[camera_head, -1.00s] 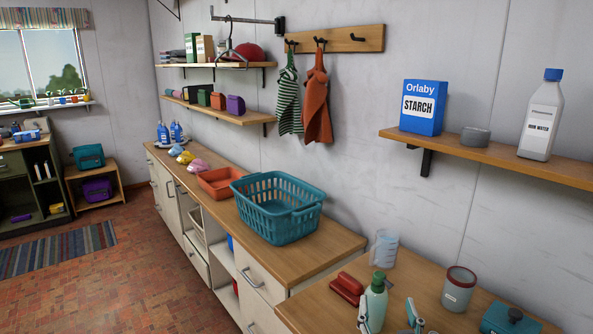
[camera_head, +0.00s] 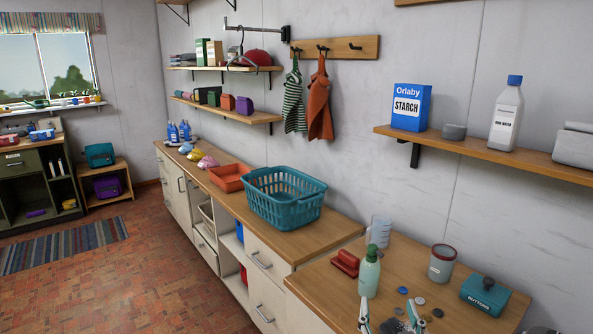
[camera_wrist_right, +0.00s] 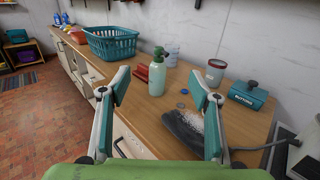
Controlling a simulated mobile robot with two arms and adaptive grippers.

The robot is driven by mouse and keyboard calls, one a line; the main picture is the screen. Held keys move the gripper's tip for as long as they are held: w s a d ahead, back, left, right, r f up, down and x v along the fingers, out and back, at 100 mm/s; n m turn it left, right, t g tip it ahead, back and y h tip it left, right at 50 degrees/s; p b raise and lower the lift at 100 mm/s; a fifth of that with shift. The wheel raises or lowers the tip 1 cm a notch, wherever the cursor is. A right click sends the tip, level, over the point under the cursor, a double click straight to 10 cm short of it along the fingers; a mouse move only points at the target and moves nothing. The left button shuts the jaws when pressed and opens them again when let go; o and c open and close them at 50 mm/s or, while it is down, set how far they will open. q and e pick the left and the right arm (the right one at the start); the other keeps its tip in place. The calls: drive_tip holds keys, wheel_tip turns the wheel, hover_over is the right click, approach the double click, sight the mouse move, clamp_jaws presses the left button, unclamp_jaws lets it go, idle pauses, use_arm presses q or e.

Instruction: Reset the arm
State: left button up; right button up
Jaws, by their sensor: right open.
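My right gripper (camera_head: 388,311) shows at the bottom edge of the head view, with only its finger ends in sight. In the right wrist view my right gripper (camera_wrist_right: 159,76) has its two teal-tipped fingers wide apart with nothing held between them. Beyond the fingers is the wooden counter, with a pale green bottle (camera_wrist_right: 157,74) upright on it, apart from the gripper. The bottle (camera_head: 369,272) also shows in the head view. My left gripper is in neither view.
A dark grey item with white specks (camera_wrist_right: 185,130) lies near the right finger. Loose buttons (camera_head: 420,301), a red brush (camera_head: 345,263), a grey canister (camera_head: 441,264) and a teal buttons box (camera_head: 486,294) are on the near counter. A teal basket (camera_head: 285,205) stands farther back.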

drive_tip(key=s+d+f+m+g, duration=0.2)
drive_tip(key=s+f+m+g, duration=0.2)
drive_tip(key=s+f+m, duration=0.5)
drive_tip(key=s+d+f+m+g, duration=0.3)
drive_tip(key=s+f+m+g, duration=0.1)
drive_tip(key=f+m, duration=0.5)
drive_tip(key=s+a+f+m+g+y, duration=0.1)
drive_tip(key=s+a+f+m+g, duration=0.15)
drive_tip(key=s+m, duration=0.55)
drive_tip(key=s+a+f+m+g+y, duration=0.1)
drive_tip(key=s+f+m+g, duration=0.25)
drive_tip(key=s+m, duration=0.45)
wheel_tip(320, 180, down, 30)
drive_tip(key=s+n+g+b, duration=0.2)
drive_tip(key=b, duration=0.3)
use_arm(q)
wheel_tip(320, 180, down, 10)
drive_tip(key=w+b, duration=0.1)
drive_tip(key=b, duration=0.4)
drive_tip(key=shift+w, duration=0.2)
use_arm(e)
drive_tip(key=s+d+f, duration=0.3)
drive_tip(key=s+f, duration=1.4)
drive_tip(key=f, duration=0.4)
drive_tip(key=shift+s+d+f+g, duration=0.15)
drive_tip(key=shift+s+f+g, duration=0.2)
drive_tip(key=shift+f+g, duration=0.05)
